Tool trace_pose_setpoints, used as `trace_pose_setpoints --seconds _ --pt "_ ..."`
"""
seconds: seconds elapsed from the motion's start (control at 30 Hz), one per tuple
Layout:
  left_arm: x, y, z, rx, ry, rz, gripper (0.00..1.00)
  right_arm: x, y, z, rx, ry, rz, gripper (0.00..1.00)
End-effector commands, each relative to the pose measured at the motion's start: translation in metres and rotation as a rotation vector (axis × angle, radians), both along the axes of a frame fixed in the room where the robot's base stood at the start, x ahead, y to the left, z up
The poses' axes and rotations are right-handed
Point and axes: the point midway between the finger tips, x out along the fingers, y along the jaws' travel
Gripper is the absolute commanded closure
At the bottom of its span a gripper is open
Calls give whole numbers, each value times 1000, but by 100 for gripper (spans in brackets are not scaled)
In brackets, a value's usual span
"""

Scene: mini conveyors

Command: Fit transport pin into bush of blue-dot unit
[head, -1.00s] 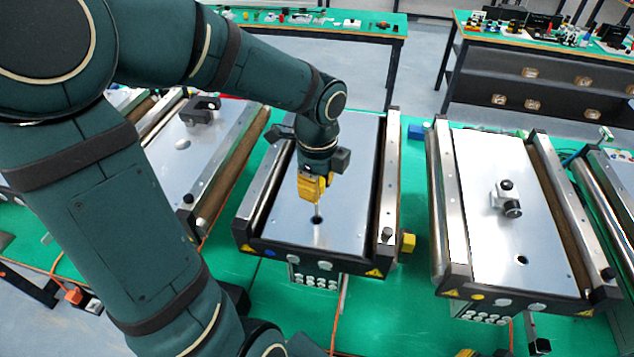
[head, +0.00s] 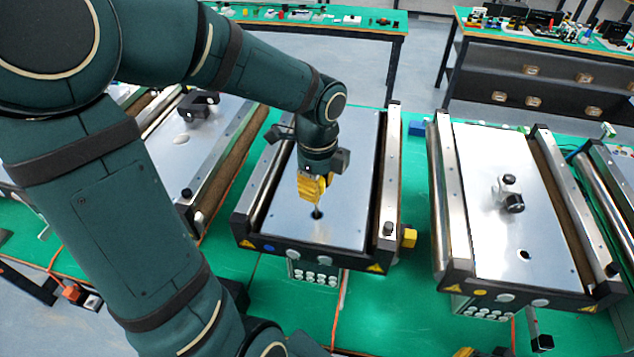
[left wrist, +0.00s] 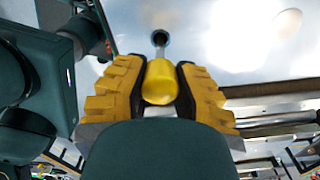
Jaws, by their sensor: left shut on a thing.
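The unit with the blue dot (head: 270,247) on its front is the middle mini conveyor (head: 345,220). Its bush (head: 317,214) is a dark round hole near the front of the silver plate. My left gripper (head: 314,190) is over the bush, shut on the transport pin. In the left wrist view the pin's yellow handle (left wrist: 160,82) sits between the yellow fingers, with its metal shaft (left wrist: 159,42) pointing at the dark bush (left wrist: 160,37). The shaft end meets the bush opening; how deep it sits I cannot tell. My right gripper is not in view.
The right conveyor (head: 495,250) has a yellow dot, a clamp-like fitting (head: 508,192) and its own open hole (head: 524,254). Another conveyor (head: 205,150) stands at left, partly hidden by my arm. Raised side rails (head: 389,190) flank the middle plate. Tables with small parts stand behind.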

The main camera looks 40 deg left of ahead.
Motion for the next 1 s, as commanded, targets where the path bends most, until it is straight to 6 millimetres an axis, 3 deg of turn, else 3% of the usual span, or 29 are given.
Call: trace_pose_setpoints --seconds 1.0 --pt "0 0 -19 0 1 0 100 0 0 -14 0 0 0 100"
